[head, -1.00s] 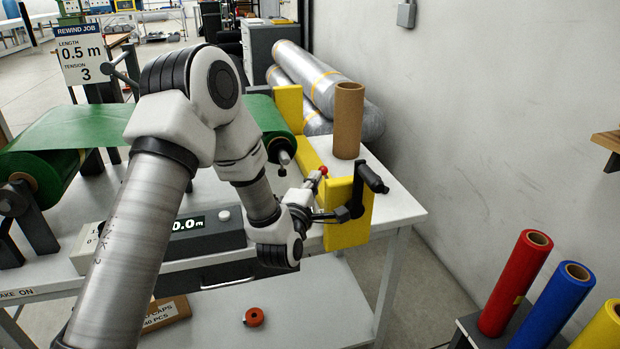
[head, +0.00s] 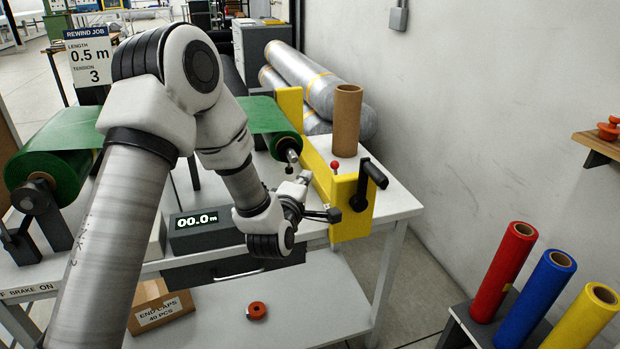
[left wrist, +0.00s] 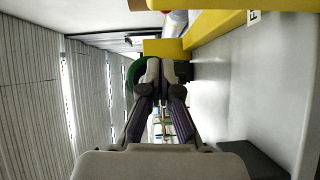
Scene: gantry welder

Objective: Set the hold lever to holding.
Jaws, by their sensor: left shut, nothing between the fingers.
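A small red ball knob (head: 335,165), which looks like the end of the hold lever, shows at the top near corner of the yellow end housing (head: 352,220). Its stem is mostly hidden, and I cannot read a hold marking. My left gripper (head: 333,214) is shut and empty, low beside the left part of the housing's near face, below the knob. I cannot tell whether it touches the housing. In the left wrist view the closed fingers (left wrist: 161,66) point toward the yellow part, with a bit of red at the top edge. My right gripper is not in view.
A black crank handle (head: 374,173) sticks out of the housing close to the knob. A brown cardboard tube (head: 347,120) stands behind. The counter box (head: 205,232) reads 00.0 m. Red, blue and yellow rolls stand at the lower right. The floor between is clear.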

